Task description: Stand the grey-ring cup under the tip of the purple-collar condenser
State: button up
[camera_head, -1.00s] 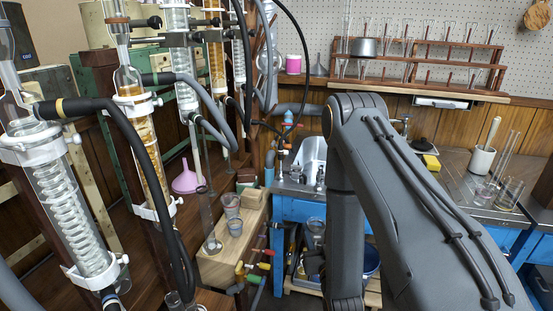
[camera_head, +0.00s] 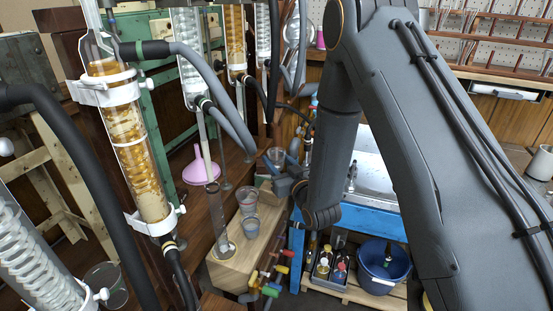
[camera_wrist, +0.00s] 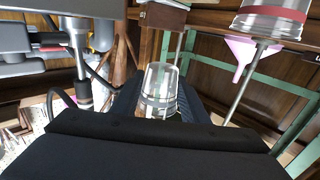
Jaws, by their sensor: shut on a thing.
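My gripper (camera_head: 279,172) is shut on a clear cup (camera_head: 276,156) at the far right end of the wooden block. In the wrist view the cup (camera_wrist: 160,88) sits between the dark jaws, with a pale greyish band near its lower end in the picture. It looks empty. Several condensers hang at the left: an amber-filled one (camera_head: 132,150), a clear coiled one (camera_head: 190,55) and another amber one (camera_head: 235,40) behind. I cannot make out a purple collar on any of them. The held cup is apart from the condenser tips I can see.
Two cups (camera_head: 246,201) and a tall glass cylinder (camera_head: 218,220) stand on the wooden block (camera_head: 230,272). A pink funnel (camera_head: 200,168) stands behind them. Black hoses (camera_head: 100,190) cross the left side. A blue bucket (camera_head: 383,266) sits at lower right.

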jog(key=f+b, duration=0.1)
jog(key=f, duration=0.1)
jog(key=f+b, duration=0.1)
jog(key=shift+w+d+f, duration=0.1)
jog(key=shift+d+f, duration=0.1)
jog(key=shift+f, duration=0.15)
jog(key=b+x, duration=0.1)
jog(key=x, duration=0.2)
jog(key=b+x, duration=0.1)
jog(key=x, duration=0.3)
jog(key=b+x, duration=0.1)
jog(key=x, duration=0.2)
jog(key=shift+w+d+r+b, duration=0.1)
jog(key=shift+w+r+b, duration=0.1)
jog(key=shift+w+b, duration=0.25)
jog(key=shift+w+f, duration=0.1)
jog(key=shift+w, duration=0.05)
jog(key=shift+f, duration=0.15)
jog(key=shift+f, duration=0.2)
jog(key=o, duration=0.8)
jog(key=shift+c, duration=0.2)
